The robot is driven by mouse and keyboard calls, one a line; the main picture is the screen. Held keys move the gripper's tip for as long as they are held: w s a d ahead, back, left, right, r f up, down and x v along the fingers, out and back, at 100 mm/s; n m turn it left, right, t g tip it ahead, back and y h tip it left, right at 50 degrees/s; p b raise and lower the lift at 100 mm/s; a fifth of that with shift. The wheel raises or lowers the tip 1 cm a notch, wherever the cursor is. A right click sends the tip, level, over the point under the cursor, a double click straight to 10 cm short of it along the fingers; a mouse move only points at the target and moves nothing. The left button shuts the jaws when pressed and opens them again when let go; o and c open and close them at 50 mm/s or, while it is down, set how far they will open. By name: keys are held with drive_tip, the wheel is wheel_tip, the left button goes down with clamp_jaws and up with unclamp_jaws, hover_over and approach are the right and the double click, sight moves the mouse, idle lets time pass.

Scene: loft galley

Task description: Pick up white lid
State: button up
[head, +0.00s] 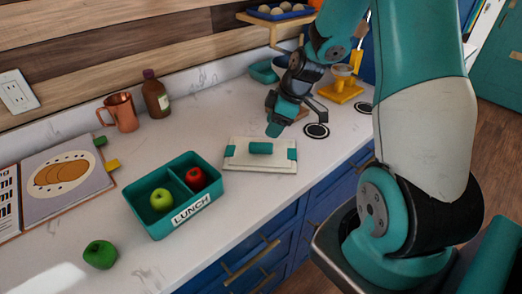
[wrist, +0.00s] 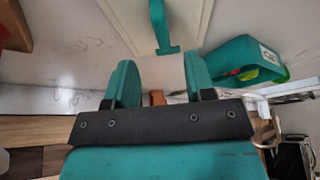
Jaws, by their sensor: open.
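The white lid (head: 260,167) lies flat on the counter, with a teal handle (head: 260,148) on top and teal clips at its two ends. It also shows at the top of the wrist view (wrist: 122,18), partly cut off by the frame. My gripper (head: 288,122) is above the counter just behind the lid, near its back right corner. In the wrist view my gripper (wrist: 158,68) has its two teal fingers spread apart, with nothing between them. The fingers look apart from the lid. The exact height gap is hard to tell.
A teal lunch box (head: 172,224) with a green apple and a red apple stands left of the lid. A green item (head: 100,254), copper mug (head: 122,112), brown bottle (head: 155,95) and open book (head: 65,180) are farther left. A yellow stand (head: 341,92) is behind right.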

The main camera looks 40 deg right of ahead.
sight(262, 143)
drive_tip(key=x, duration=0.3)
drive_tip(key=shift+p+x, duration=1.2)
drive_tip(key=shift+x, duration=1.4)
drive_tip(key=shift+a+r, duration=0.1)
drive_tip(key=shift+a, duration=0.1)
clamp_jaws()
